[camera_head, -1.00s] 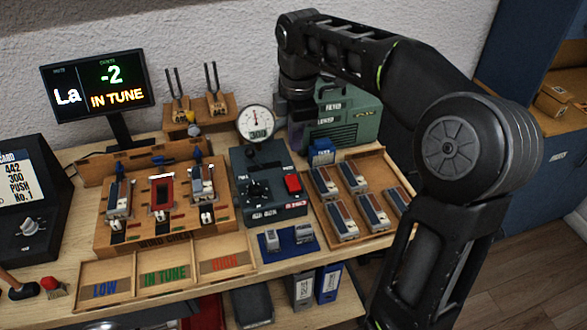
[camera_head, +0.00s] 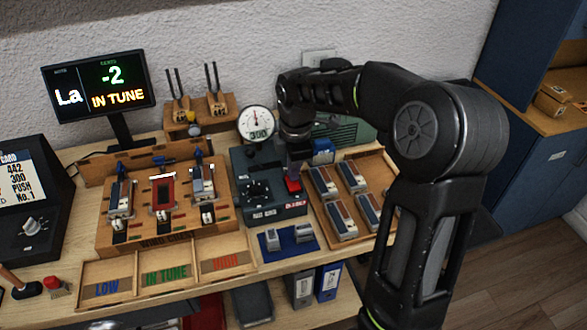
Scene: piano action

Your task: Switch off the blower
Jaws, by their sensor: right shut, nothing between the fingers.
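A dark control box (camera_head: 262,205) with a round dial and a red switch (camera_head: 293,185) stands mid-bench. A round white gauge (camera_head: 257,123) rises behind it. A green machine (camera_head: 352,132), which may be the blower, stands behind and is largely hidden by my right arm. My right gripper (camera_head: 296,172) points down, shut and empty, with its tips just above or at the red switch. I cannot tell whether they touch it. The gripper covers the back of the switch. My left gripper is not in view.
A wooden tray (camera_head: 383,158) of several small blocks lies right of the box. A blue mat (camera_head: 288,242) with small blocks lies in front. The wooden wind chest (camera_head: 165,236) and a display (camera_head: 98,86) reading -2, IN TUNE are to the left.

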